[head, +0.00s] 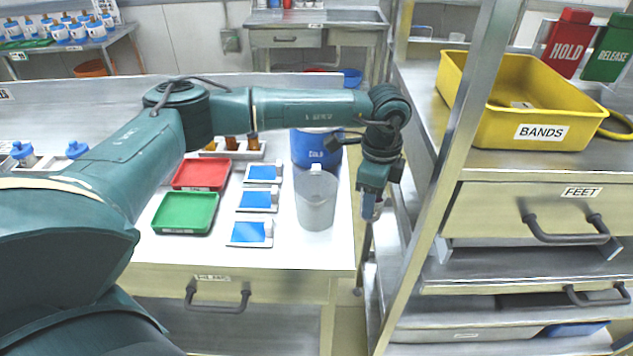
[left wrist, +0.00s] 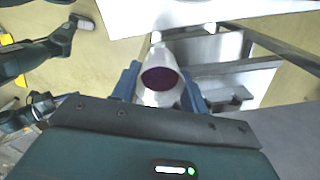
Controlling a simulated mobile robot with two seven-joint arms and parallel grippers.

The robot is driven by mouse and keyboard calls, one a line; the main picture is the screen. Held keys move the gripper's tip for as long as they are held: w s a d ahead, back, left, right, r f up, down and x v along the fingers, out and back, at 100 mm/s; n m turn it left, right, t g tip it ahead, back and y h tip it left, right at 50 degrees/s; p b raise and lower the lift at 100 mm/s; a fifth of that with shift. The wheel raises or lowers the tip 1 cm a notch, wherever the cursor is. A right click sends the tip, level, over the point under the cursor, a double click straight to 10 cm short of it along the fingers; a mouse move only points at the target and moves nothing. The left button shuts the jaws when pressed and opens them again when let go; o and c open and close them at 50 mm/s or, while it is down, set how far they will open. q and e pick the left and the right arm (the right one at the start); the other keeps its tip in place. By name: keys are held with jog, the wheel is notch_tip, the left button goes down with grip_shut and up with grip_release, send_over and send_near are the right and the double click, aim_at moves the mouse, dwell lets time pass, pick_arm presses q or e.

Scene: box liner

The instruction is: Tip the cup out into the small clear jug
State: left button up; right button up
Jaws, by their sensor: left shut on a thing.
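My left gripper (head: 372,208) hangs past the right edge of the white table, pointing down, in the head view. In the left wrist view its blue fingers (left wrist: 160,85) are shut on a white cup (left wrist: 160,55) with dark purple contents. The cup is mostly hidden in the head view. A translucent grey jug (head: 315,205) stands upright on the table near its right edge, left of my gripper and apart from it. I cannot tell whether anything is in the jug.
A blue container (head: 314,148) stands behind the jug. Red (head: 201,174) and green (head: 185,213) trays and several blue-topped pads (head: 258,198) lie left of it. A metal shelf post (head: 445,165) rises right of my gripper. A yellow bin (head: 535,95) sits on the shelf.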

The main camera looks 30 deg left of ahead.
pick_arm(q)
jog(key=shift+a, duration=0.15)
jog(key=s+a+r+t+h, duration=0.1)
jog(key=a+r+h, duration=0.3)
jog(key=a+h, duration=0.2)
jog(key=shift+a+r+h, duration=0.2)
jog(key=shift+r+h, duration=0.05)
jog(key=shift+h, duration=0.65)
jog(key=shift+a+f+h, duration=0.2)
jog(key=shift+f+h, duration=0.1)
jog(key=shift+a+t+h, duration=0.2)
jog(key=shift+t+h, duration=0.2)
jog(key=shift+h, duration=1)
jog(key=shift+s+a+r+h, duration=0.1)
jog(key=shift+r+h, duration=0.05)
jog(key=shift+h, duration=0.45)
jog(key=shift+f+h, duration=0.2)
jog(key=shift+h, duration=0.1)
